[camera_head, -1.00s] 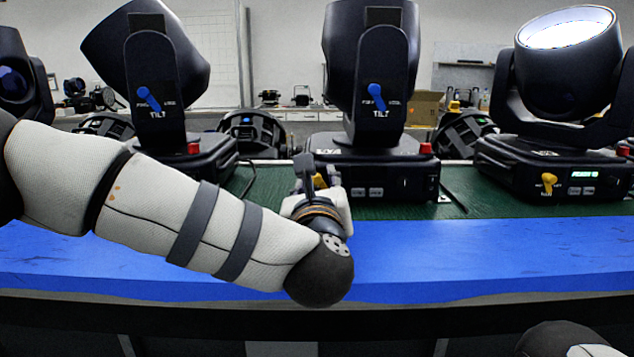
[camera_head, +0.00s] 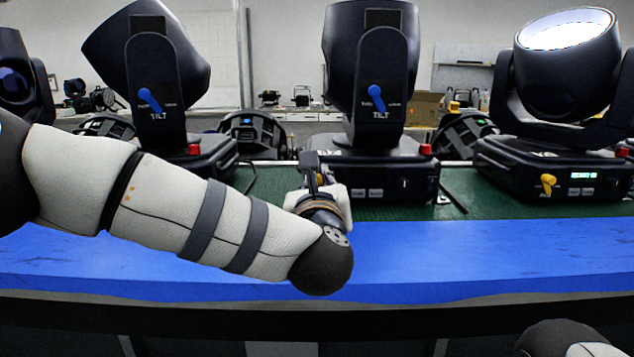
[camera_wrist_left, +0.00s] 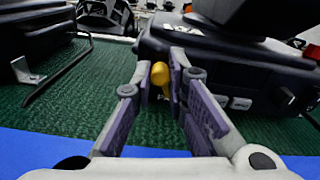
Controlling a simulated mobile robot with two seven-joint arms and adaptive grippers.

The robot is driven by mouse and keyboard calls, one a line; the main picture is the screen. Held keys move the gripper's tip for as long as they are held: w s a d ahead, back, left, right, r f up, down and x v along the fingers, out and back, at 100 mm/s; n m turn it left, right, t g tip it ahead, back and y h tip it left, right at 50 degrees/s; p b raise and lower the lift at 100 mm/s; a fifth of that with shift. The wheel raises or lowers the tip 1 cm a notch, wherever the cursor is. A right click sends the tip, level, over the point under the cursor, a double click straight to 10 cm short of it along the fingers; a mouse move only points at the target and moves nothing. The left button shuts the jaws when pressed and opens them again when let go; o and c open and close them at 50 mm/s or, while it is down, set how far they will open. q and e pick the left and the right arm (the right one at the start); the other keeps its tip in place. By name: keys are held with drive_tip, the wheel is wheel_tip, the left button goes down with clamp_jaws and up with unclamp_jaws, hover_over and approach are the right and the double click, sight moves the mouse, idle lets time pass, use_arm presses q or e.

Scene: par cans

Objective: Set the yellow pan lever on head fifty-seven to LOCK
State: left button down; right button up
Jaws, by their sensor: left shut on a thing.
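The middle moving head (camera_head: 372,80) stands on the green mat, with its base (camera_head: 395,178) facing me. Its yellow pan lever (camera_wrist_left: 160,75) is at the left of the base front, seen clearly in the left wrist view and mostly hidden behind my gripper in the head view. My left gripper (camera_wrist_left: 161,82) is shut on this lever, one purple-padded finger on each side of its knob. The gripper also shows in the head view (camera_head: 321,180), with its fingertips mostly hidden. I cannot read the head's number or the lever's lettering. My right gripper is not in view.
More moving heads stand at left (camera_head: 150,75) and right (camera_head: 565,70); the right one has its own yellow lever (camera_head: 548,184). A blue tilt lever (camera_head: 376,97) sits on the middle head's yoke. The blue table front (camera_head: 480,255) is clear.

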sight(336, 176)
use_arm(q)
drive_tip(key=m, duration=0.1)
drive_tip(key=r+m+p, duration=0.1)
drive_tip(key=shift+d+m, duration=0.4)
drive_tip(key=m, duration=0.1)
drive_tip(key=m+p, duration=0.1)
drive_tip(key=shift+d+m, duration=0.4)
drive_tip(key=m, duration=0.1)
drive_tip(key=d+m+p, duration=0.1)
drive_tip(key=m, duration=0.1)
drive_tip(key=shift+f, duration=0.15)
drive_tip(key=shift+d+f+m, duration=0.15)
drive_tip(key=shift+m, duration=0.55)
drive_tip(key=shift+d+f+m, duration=0.1)
drive_tip(key=shift+d+m, duration=0.05)
drive_tip(key=shift+m, duration=0.55)
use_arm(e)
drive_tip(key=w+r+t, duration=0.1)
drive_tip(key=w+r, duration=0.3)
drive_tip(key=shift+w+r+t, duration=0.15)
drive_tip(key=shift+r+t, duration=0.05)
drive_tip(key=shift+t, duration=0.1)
use_arm(q)
drive_tip(key=shift+f, duration=0.1)
drive_tip(key=c, duration=1.6)
unclamp_jaws()
drive_tip(key=shift+d, duration=0.1)
